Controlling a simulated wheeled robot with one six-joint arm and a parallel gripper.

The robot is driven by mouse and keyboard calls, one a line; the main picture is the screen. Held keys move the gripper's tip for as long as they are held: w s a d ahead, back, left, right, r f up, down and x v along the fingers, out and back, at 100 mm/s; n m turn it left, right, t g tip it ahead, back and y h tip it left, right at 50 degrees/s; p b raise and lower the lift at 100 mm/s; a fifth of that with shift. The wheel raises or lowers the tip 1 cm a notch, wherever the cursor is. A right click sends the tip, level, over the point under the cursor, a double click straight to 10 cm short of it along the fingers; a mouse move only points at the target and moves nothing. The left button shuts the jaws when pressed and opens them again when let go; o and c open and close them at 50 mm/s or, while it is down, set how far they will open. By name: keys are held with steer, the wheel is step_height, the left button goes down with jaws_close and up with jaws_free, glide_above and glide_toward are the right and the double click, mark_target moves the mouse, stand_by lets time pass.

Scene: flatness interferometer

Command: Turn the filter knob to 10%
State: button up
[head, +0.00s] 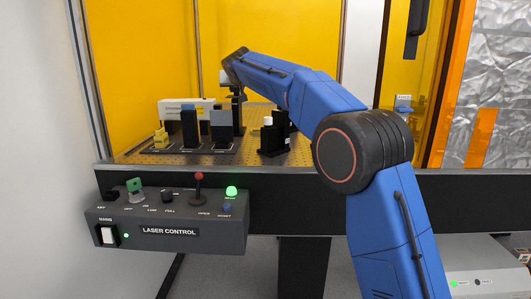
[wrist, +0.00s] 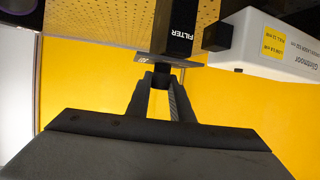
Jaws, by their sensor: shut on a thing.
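The filter unit is a black post (wrist: 180,30) marked FILTER in the wrist view. A small dark knob (wrist: 161,67) sits at its end, between my fingertips. My gripper (wrist: 161,78) is shut on this knob, with one finger on each side. The fingers hide part of the knob, and I cannot read any percent marking or its setting. In the head view my gripper (head: 237,93) reaches down from above onto a dark post (head: 238,118) on the optical table. The knob is too small to make out there.
A white laser box (wrist: 265,43) stands beside the filter post. Other dark mounts (head: 190,128) and (head: 272,138) stand close by on the perforated board (head: 175,158). Yellow panels (head: 150,50) enclose the back. The laser control box (head: 170,225) is at the front left.

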steer(key=m+h, duration=0.2)
steer(key=shift+a+f+h, duration=0.15)
steer(key=shift+h, duration=0.15)
steer(key=shift+d+m+h, duration=0.2)
steer(key=shift+m+h, duration=1.4)
steer(key=shift+h, duration=0.2)
steer(key=o, duration=0.8)
steer(key=shift+v, duration=3.05)
steer(key=shift+w, duration=0.1)
